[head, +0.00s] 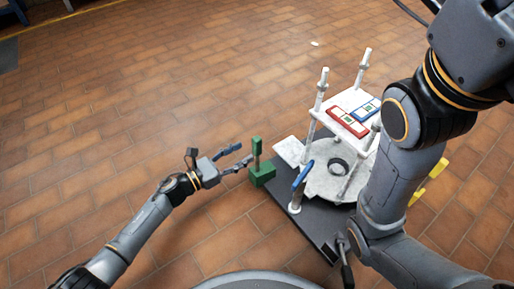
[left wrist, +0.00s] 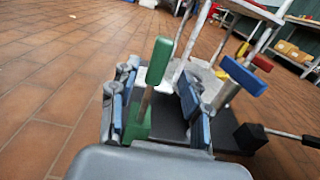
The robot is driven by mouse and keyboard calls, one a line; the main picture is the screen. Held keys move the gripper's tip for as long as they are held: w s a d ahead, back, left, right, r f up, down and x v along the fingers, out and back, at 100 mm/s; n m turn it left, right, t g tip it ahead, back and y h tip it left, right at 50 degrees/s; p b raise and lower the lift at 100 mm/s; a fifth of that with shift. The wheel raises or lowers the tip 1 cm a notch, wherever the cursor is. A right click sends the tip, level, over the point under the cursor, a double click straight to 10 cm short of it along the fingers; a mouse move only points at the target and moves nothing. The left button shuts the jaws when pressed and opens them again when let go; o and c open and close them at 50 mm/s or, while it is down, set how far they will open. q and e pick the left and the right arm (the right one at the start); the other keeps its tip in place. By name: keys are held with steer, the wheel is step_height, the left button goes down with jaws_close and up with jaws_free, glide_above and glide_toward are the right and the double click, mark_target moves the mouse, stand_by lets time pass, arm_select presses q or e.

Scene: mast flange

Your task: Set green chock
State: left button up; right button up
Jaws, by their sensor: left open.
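The green chock (head: 262,174) stands upright at the left corner of the dark base plate, with a post and green grip on top. It also shows in the left wrist view (left wrist: 158,62), its post between the finger lines and nearer the left finger. My left gripper (head: 240,157) is open, its fingers pointing at the chock's post. In the head view the tips end just short of the post; contact cannot be told. My right arm crosses the right side of the head view, and its gripper is not visible.
The dark base plate (head: 314,228) carries a white round flange (head: 325,184) and posts under a white top plate with red (head: 347,122) and blue (head: 367,109) panels. A blue handle (head: 303,174) stands close right of the chock. Yellow parts (head: 437,168) show at right. Floor at left is clear.

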mark_target(254, 147)
arm_select(q)
steer(key=b+x, duration=0.2)
steer(key=x, duration=0.4)
steer(key=shift+w+d, duration=0.2)
steer(key=shift+d, duration=0.05)
jaws_close()
